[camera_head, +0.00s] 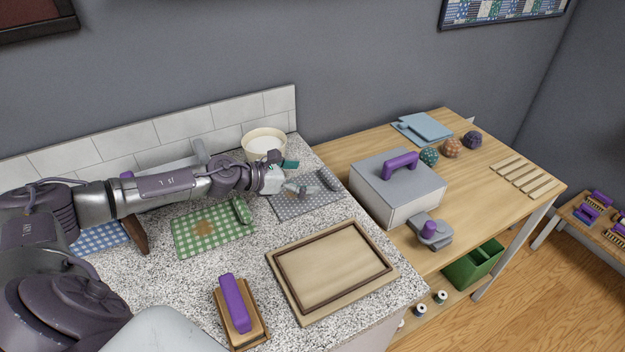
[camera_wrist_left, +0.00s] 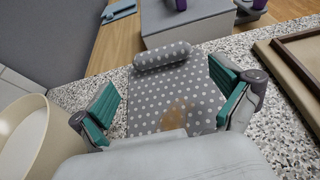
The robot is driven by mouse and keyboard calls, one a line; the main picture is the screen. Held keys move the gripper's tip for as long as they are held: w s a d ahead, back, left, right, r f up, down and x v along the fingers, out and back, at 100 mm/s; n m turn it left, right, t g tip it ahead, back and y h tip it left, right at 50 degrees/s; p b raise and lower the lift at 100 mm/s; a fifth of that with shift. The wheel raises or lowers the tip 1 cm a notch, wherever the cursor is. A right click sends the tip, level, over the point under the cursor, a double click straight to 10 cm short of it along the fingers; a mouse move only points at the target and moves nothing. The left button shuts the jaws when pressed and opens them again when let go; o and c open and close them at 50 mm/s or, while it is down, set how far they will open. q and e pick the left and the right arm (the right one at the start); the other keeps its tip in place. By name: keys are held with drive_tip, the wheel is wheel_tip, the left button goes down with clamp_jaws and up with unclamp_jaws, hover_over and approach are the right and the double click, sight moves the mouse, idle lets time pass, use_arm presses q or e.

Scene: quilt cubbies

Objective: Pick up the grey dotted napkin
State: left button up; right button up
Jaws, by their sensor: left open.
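The grey dotted napkin (camera_head: 305,203) lies on the speckled counter near its right edge. One end is rolled up, and the flat part carries a brown stain. In the left wrist view the napkin (camera_wrist_left: 165,99) lies between and beyond the fingers, with its roll at the far end. My left gripper (camera_head: 301,187) is over the napkin. Whether the fingers touch the cloth I cannot tell. My right gripper is not in view.
A cream bowl (camera_head: 264,138) stands close behind my left gripper. A green checked napkin (camera_head: 205,236) and a blue one (camera_head: 98,239) lie to the left. A framed board (camera_head: 380,283) and a purple-handled brush (camera_head: 236,302) are in front. A grey box (camera_head: 398,186) stands on the wooden table.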

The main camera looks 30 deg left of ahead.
sight(325, 176)
use_arm(q)
drive_tip(key=x, duration=0.2)
drive_tip(key=shift+w+d, duration=0.15)
drive_tip(key=shift+w, duration=0.2)
drive_tip(key=shift+w+d+f+p, duration=0.15)
drive_tip(key=shift+w+p, duration=0.1)
drive_tip(key=shift+p, duration=0.15)
drive_tip(key=p+x, duration=0.1)
drive_tip(key=x, duration=0.2)
drive_tip(key=shift+w+d, duration=0.2)
drive_tip(key=shift+w, duration=0.05)
drive_tip(key=shift+w+d+f, duration=0.25)
drive_tip(key=shift+w+f, duration=0.1)
drive_tip(key=shift+w, duration=0.05)
drive_tip(key=shift+s, duration=0.1)
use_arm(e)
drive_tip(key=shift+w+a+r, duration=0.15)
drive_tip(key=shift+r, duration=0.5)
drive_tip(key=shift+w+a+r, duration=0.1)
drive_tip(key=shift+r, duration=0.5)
use_arm(q)
drive_tip(key=c, duration=0.8)
drive_tip(key=shift+r, duration=0.1)
